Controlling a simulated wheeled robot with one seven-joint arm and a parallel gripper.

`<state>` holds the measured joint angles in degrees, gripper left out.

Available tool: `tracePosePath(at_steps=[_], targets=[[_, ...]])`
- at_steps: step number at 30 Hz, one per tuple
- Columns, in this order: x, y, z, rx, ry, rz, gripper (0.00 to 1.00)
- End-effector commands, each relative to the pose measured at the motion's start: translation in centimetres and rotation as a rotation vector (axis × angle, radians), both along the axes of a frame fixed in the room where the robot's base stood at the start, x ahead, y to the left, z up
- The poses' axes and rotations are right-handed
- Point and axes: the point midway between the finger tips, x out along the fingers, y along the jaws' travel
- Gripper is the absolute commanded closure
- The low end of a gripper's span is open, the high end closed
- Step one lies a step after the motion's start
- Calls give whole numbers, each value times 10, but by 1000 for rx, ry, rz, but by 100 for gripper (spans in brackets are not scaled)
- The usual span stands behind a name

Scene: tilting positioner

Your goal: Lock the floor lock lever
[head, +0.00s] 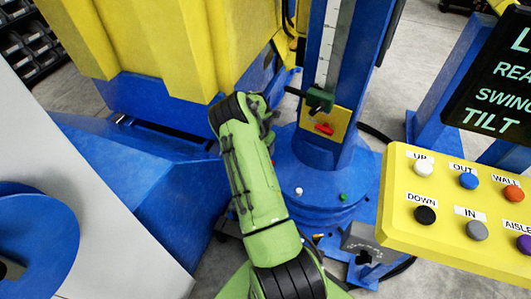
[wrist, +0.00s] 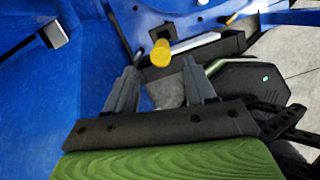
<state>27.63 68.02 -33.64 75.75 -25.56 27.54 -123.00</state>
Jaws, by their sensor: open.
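In the wrist view, a round yellow knob (wrist: 160,54), which looks like the end of the floor lock lever, faces the camera. Its shaft and pivot are mostly hidden behind the knob. My gripper (wrist: 162,70) is open, with one dark finger to each side of the knob's line. The knob appears between or just beyond the fingertips; I cannot tell the exact depth, and no finger visibly touches it. In the head view my green arm reaches down beside the blue base, and the gripper and knob cannot be made out there.
A blue column (head: 335,75) carries a yellow plate with a red handle (head: 324,129). A yellow push-button panel (head: 450,215) stands at the right, below a dark display (head: 500,85). Blue framework (head: 130,165) lies left of my arm. A second yellow-ended rod (wrist: 240,14) shows in the wrist view.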

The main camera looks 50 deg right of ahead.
Motion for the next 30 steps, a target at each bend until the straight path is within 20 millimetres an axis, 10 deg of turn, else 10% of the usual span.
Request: tracePosePath(at_steps=[9,30], targets=[[-2,13,60,-1,0,-1,45],[-2,13,61,-1,1,-1,45]])
